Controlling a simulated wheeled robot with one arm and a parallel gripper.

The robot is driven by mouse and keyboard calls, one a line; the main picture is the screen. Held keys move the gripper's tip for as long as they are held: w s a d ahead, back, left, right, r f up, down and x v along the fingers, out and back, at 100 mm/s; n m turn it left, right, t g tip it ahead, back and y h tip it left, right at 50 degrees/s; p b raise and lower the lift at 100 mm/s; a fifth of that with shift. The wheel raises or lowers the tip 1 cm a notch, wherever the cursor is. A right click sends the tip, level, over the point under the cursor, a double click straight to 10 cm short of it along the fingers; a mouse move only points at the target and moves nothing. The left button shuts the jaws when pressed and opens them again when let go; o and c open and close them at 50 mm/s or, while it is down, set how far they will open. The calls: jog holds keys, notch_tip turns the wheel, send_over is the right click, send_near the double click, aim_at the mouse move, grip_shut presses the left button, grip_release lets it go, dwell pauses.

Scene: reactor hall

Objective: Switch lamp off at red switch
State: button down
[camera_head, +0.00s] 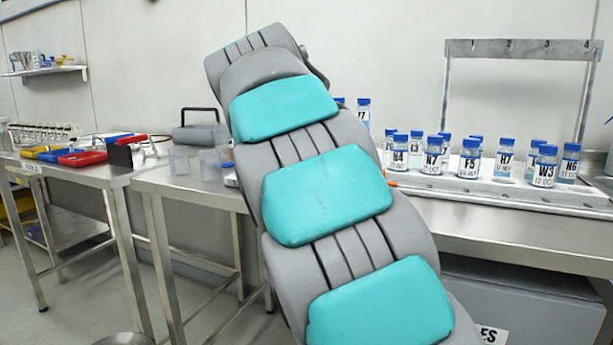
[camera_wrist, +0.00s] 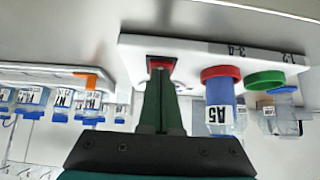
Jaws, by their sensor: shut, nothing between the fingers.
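The red switch (camera_wrist: 160,62) sits in a dark frame on the edge of a white board (camera_wrist: 135,52) in the wrist view. My gripper (camera_wrist: 161,73) is shut and empty, its dark green fingers pointing at the switch. The fingertips overlap the switch's lower part in the picture; I cannot tell whether they touch it. In the head view my arm fills the middle and hides the gripper and switch. I cannot make out a lamp in either view.
Beside the fingers stand a red-capped bottle (camera_wrist: 221,95) labelled A5 and a green cap (camera_wrist: 265,79). Several blue-capped bottles (camera_head: 469,160) stand on a white rack at the right.

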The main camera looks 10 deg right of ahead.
jog(key=shift+w+r, duration=0.1)
jog(key=shift+r+p, duration=0.6)
jog(key=shift+r, duration=0.15)
